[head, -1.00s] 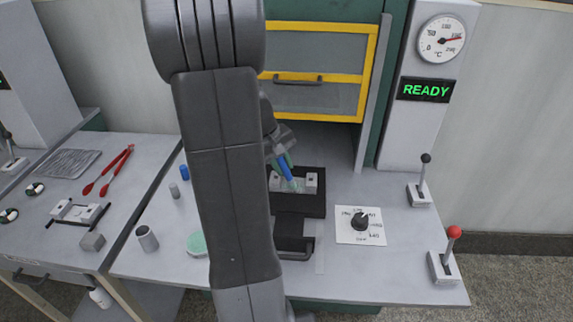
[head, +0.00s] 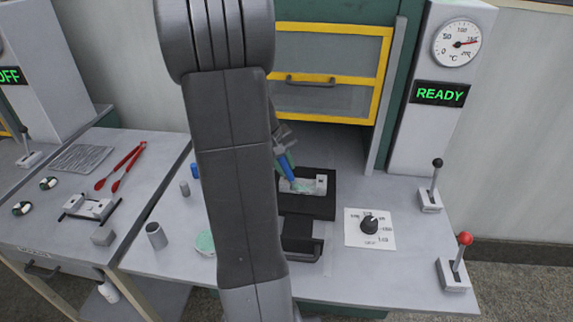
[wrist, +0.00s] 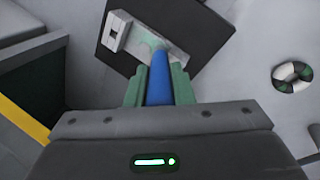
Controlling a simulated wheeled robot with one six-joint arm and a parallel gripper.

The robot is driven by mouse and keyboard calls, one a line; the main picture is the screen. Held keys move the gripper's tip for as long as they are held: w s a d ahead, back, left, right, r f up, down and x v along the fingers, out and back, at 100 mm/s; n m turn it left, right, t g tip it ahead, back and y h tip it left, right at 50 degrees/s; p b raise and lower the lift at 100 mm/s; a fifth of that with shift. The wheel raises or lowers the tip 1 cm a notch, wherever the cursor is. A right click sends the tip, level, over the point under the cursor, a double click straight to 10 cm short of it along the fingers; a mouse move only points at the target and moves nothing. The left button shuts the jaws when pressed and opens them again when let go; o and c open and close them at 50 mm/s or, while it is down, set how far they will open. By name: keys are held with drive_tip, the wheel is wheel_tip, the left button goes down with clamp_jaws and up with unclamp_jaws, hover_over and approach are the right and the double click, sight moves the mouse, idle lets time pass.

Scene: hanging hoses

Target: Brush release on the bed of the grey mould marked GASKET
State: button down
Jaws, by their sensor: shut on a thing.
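My gripper (head: 284,160) is shut on a blue-handled brush (head: 288,172), which slants down to the mould. In the wrist view the blue handle (wrist: 158,84) sits between my two green fingers. The grey mould (head: 321,185) lies open on a black plate with a small upright block at its end. In the wrist view the mould (wrist: 117,30) shows a pale green patch at the brush's tip, on or just over its bed. I cannot tell bristles from release there. No GASKET marking is legible. My arm hides part of the bench.
The black plate (head: 310,208) has a dark handle block in front. A pale green round pot (head: 205,243), a grey cup (head: 156,236) and a dial (head: 370,224) stand nearby. Two levers stand at the right. The left bench holds red tongs (head: 120,168) and another grey mould (head: 88,207).

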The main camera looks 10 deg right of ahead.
drive_tip(key=shift+s+d, duration=0.3)
drive_tip(key=shift+d, duration=0.6)
drive_tip(key=shift+s+d, duration=0.25)
drive_tip(key=shift+d, duration=0.7)
drive_tip(key=shift+a, duration=0.1)
drive_tip(key=shift+w+a, duration=0.3)
drive_tip(key=shift+a, duration=0.55)
drive_tip(key=shift+w+a, duration=0.25)
drive_tip(key=shift+a, duration=0.65)
